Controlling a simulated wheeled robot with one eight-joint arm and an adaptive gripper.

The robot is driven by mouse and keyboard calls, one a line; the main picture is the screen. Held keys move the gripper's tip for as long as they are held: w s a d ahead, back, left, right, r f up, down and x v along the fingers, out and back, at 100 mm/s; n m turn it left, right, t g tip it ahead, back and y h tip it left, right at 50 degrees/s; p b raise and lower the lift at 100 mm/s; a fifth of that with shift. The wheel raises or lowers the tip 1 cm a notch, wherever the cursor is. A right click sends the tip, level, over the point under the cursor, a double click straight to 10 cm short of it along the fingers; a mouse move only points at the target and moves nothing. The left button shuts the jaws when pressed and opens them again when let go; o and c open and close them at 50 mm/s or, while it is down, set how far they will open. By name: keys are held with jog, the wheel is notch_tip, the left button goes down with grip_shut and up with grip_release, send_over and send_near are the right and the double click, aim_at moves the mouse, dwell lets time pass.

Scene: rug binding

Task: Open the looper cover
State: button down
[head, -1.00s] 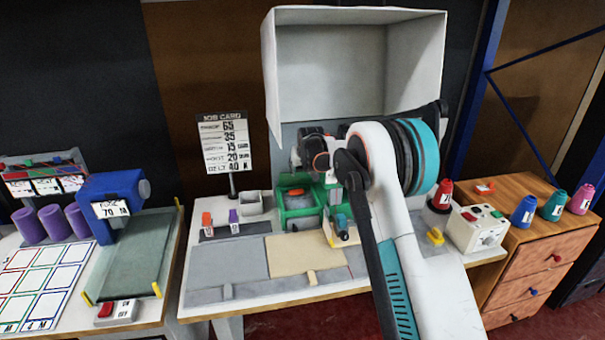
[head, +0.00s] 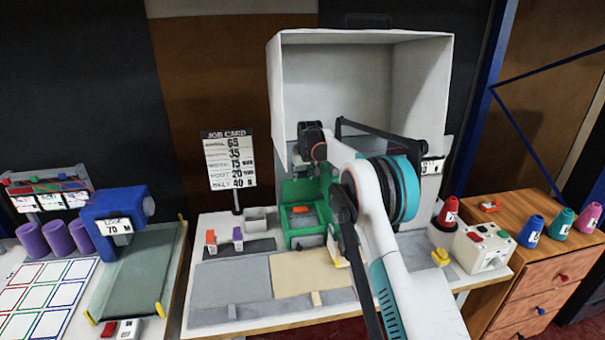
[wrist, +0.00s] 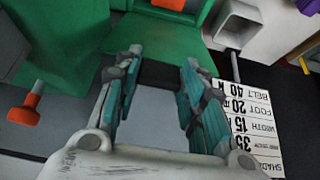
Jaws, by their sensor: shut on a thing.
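The green looper cover (wrist: 160,35) fills the top middle of the wrist view as a flat panel with a dark strip along its near edge. My gripper (wrist: 163,68) has one finger at each end of this strip and is shut on it; the exact contact is hard to see. In the head view the cover (head: 302,188) stands raised at the back of the green machine body (head: 308,241). An orange part (head: 300,209) shows in front of it. My arm hides the machine's right side, and my fingertips are not clear there.
A tall white hood (head: 360,40) rises behind and above my arm. The job card (head: 229,160) stands left on a post. Orange and purple clips (head: 211,240) sit at the front left. Thread cones (head: 531,231) and a white control box (head: 482,249) stand right.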

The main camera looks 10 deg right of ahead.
jog(key=c, duration=1)
grip_release()
jog(key=shift+r, duration=0.1)
jog(key=v, duration=1.1)
jog(key=shift+s+r, duration=0.25)
jog(key=shift+r, duration=0.1)
